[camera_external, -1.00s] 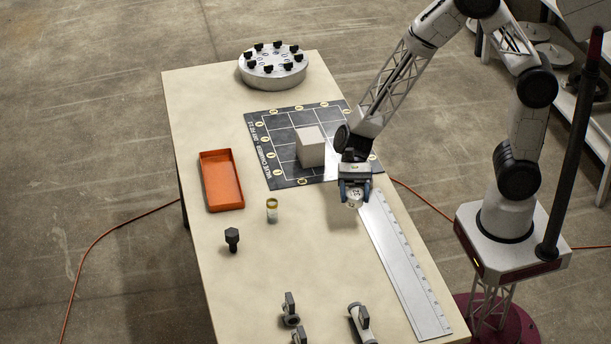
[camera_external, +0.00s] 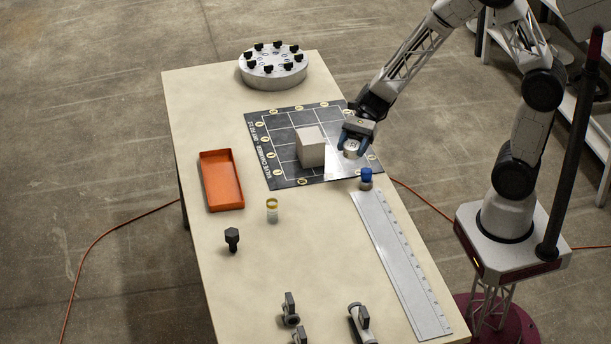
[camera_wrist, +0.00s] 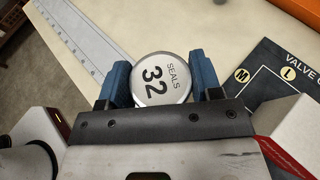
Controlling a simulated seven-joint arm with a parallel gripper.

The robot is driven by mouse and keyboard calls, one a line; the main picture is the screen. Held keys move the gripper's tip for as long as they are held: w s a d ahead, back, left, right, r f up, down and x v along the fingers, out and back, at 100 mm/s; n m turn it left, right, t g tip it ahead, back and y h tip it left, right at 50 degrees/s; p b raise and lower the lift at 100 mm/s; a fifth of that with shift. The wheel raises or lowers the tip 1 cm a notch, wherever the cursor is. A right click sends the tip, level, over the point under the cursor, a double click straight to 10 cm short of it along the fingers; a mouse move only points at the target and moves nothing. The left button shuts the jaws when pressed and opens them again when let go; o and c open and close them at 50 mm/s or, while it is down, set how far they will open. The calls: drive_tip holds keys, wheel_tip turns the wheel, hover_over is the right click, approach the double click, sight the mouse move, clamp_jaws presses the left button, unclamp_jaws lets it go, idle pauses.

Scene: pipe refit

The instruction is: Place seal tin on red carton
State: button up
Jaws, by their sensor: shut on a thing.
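The seal tin (camera_wrist: 160,78) is round and silver with a white top reading "32 SEALS"; it also shows in the external view (camera_external: 351,147). My gripper (camera_wrist: 161,82) is shut on it, with a blue finger on either side. In the external view, my gripper (camera_external: 353,144) holds it above the right part of the black mat. A pale box (camera_external: 311,148) stands on the mat, just left of my gripper. In the wrist view, a pale block (camera_wrist: 288,128) with a red side at right appears to be this box, the only likely carton; its red side is hidden in the external view.
A blue-capped jar (camera_external: 366,179) stands by the ruler (camera_external: 400,262), near the mat (camera_external: 285,176). An orange tray (camera_external: 221,181), a yellow-lidded jar (camera_external: 272,211) and a black bolt (camera_external: 232,239) are leftward. A round flange (camera_external: 272,72) is at the back.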

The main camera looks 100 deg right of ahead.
drive_tip(key=s+d+r+m+t+h, duration=0.2)
drive_tip(key=s+d, duration=0.3)
drive_tip(key=d, duration=0.4)
drive_tip(key=shift+s+m+h, duration=0.2)
drive_tip(key=shift+m+h, duration=0.2)
drive_tip(key=shift+m, duration=0.1)
drive_tip(key=shift+w+d, duration=0.1)
drive_tip(key=shift+w, duration=0.05)
hover_over(310, 135)
drive_tip(key=shift+f, duration=0.7)
drive_tip(key=shift+f, duration=0.1)
drive_tip(key=shift+f, duration=1.65)
drive_tip(key=shift+f, duration=0.15)
drive_tip(key=o, duration=0.9)
